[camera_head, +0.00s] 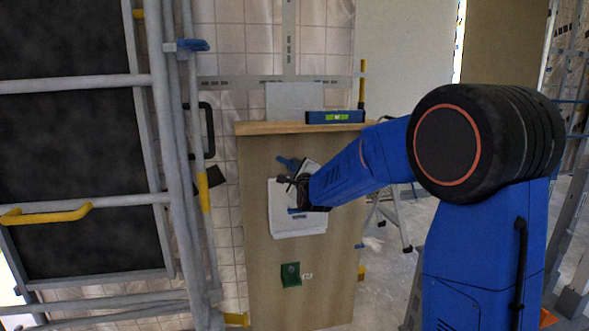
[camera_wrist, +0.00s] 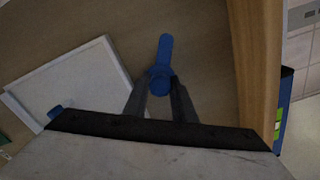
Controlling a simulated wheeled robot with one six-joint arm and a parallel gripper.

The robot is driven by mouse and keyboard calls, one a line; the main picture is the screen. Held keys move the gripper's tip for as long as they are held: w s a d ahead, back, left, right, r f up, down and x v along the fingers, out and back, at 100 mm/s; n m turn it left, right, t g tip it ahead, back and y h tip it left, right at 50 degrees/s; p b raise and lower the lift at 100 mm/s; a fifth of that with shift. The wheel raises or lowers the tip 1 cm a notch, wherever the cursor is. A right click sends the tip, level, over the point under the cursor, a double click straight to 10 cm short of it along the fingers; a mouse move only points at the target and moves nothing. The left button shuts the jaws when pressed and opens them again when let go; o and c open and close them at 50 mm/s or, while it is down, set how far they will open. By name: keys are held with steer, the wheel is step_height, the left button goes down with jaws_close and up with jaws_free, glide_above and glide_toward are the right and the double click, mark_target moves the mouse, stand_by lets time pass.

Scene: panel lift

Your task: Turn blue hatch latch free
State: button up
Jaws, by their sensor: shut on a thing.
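The blue hatch latch (camera_wrist: 166,52) shows in the wrist view as a short blue handle with a round hub, on the wooden panel (camera_head: 258,240). My gripper (camera_wrist: 158,86) is shut on the latch, one dark finger on each side of its hub end. In the head view the latch (camera_head: 287,162) shows as a small blue piece just above the white hatch (camera_head: 299,226). My gripper (camera_head: 300,188) is in front of the hatch there and hides part of it. The white hatch (camera_wrist: 75,80) lies left of the fingers in the wrist view.
A blue spirit level (camera_head: 335,117) lies on the panel's wooden top ledge (camera_head: 270,128). A green plate (camera_head: 290,275) is on the panel below the hatch. A metal frame with rails (camera_head: 165,130) stands close on the left. A stand (camera_head: 392,215) is behind the panel at right.

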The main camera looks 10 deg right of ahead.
steer(key=shift+o, duration=0.2)
steer(key=shift+f, duration=0.15)
steer(key=o, duration=1)
steer(key=shift+o, duration=0.2)
steer(key=shift+s, duration=0.1)
steer(key=s, duration=1.7)
steer(key=shift+s, duration=0.1)
